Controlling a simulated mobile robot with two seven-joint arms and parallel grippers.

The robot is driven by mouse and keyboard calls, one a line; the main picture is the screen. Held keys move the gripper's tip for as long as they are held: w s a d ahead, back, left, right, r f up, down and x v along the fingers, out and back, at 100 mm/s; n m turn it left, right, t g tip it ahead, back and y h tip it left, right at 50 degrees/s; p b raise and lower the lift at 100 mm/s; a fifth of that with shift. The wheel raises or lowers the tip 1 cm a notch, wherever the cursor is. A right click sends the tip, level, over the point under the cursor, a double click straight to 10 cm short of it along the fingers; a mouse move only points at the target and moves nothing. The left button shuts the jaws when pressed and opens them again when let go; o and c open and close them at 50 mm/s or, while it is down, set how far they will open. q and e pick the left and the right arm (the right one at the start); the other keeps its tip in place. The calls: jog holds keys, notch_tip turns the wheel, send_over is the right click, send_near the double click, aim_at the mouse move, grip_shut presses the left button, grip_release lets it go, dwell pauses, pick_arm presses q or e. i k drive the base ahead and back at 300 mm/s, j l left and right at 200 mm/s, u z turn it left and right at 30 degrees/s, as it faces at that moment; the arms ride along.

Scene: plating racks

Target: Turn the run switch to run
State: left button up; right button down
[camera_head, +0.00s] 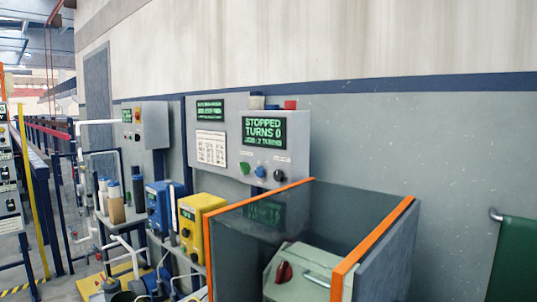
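A grey control panel (230,170) is on the wall in the middle of the view. Its right screen (264,131) reads "STOPPED", "TURNS 0" and what looks like "2 TURNS". Below the screen are a green button (244,168), a blue button (260,171) and a black knob (278,175). The labels above them are too small to read, so I cannot tell which is the run switch or where the knob points. Neither of my grippers is in view.
A clear-walled enclosure with orange edges (375,236) stands below the panel. Inside is a pale box (302,268) with a red knob (283,272). Yellow (196,222) and blue (158,207) units stand to its left. A green sheet (515,260) hangs at far right.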

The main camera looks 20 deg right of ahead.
aim_at(245, 168)
jog(key=i+j+z, duration=0.1)
jog(key=i+j, duration=0.4)
jog(key=i+j+z, duration=0.1)
jog(key=i+j, duration=0.35)
jog(key=j, duration=0.25)
